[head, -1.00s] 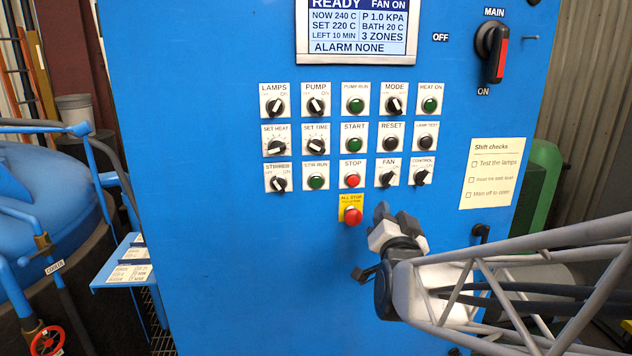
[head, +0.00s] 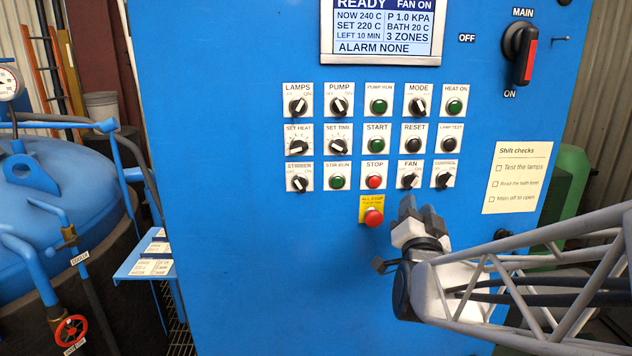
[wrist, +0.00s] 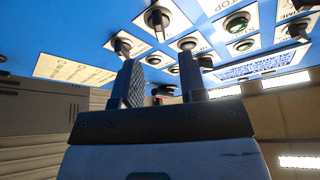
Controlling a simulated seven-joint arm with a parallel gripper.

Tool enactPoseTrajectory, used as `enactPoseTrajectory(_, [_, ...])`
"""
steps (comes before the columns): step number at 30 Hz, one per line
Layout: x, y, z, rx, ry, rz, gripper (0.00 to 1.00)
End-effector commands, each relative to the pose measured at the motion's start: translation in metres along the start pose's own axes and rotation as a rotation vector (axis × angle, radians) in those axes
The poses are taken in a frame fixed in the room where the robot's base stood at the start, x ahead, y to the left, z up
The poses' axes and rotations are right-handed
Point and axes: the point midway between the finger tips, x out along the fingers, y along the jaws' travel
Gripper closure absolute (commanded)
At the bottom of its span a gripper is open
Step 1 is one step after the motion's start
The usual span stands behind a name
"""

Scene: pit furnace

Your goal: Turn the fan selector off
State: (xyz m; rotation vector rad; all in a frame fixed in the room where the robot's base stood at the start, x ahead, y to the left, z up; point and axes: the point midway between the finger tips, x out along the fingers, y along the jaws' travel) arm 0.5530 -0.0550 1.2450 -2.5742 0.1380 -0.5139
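The fan selector (head: 410,180) is a black knob with a white pointer on a white plate, in the bottom row of the blue panel. Its pointer appears to lean up and right, towards ON. The display (head: 382,32) reads FAN ON. My gripper (head: 421,212) is just below the selector in the head view, apart from it as far as I can tell. In the wrist view the two dark fingers of my gripper (wrist: 160,80) stand apart with nothing between them. The knob above them there looks like the fan selector (wrist: 157,20).
The red stop button (head: 375,182) is left of the selector, and the control knob (head: 442,182) is right of it. The red all-stop button (head: 373,218) sits below left, close to my gripper. A paper note (head: 517,178) is at the right. The lower panel is bare.

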Motion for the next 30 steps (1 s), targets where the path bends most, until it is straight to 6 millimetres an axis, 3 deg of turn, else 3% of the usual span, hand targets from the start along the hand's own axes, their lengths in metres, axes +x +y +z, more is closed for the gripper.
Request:
enactPoseTrajectory(18, [0.056, 0.000, 0.001, 0.000, -0.001, 0.001, 0.62])
enactPoseTrajectory(30, [0.070, 0.000, 0.001, 0.000, -0.001, 0.000, 0.62])
